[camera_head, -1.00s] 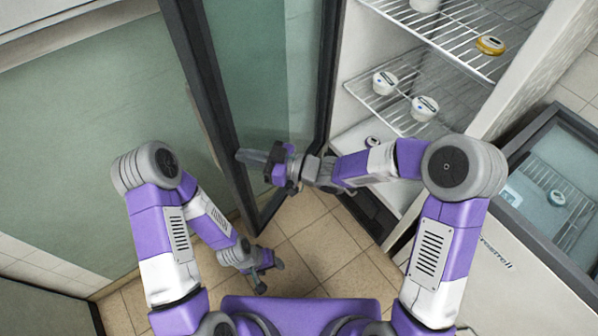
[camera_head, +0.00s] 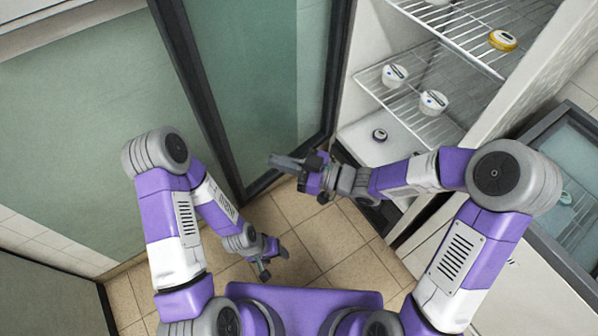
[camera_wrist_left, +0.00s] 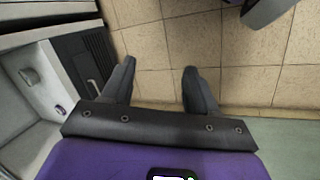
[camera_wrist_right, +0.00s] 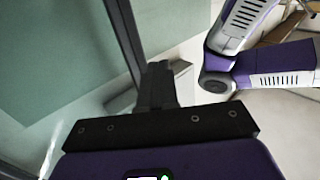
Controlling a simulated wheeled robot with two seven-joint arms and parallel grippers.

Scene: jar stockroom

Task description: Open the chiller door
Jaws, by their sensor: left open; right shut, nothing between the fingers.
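The chiller door (camera_head: 265,85) is a glass panel in a dark frame. It stands swung wide open to the left of the chiller's interior. My right gripper (camera_head: 272,160) is shut and empty, in front of the door's inner side and apart from the frame as far as the head view shows. In the right wrist view its closed fingers (camera_wrist_right: 158,72) show beside the dark door frame (camera_wrist_right: 124,40). My left gripper (camera_head: 274,262) is open and empty, low over the tiled floor. Its spread fingers (camera_wrist_left: 158,85) show in the left wrist view.
Wire shelves (camera_head: 440,100) in the chiller hold white tubs (camera_head: 433,102) and a yellow-lidded jar (camera_head: 503,40). A small jar (camera_head: 379,135) sits at the chiller's bottom. A glass-topped chest unit (camera_head: 575,190) stands at the right. Tiled floor (camera_head: 330,235) is clear between door and chiller.

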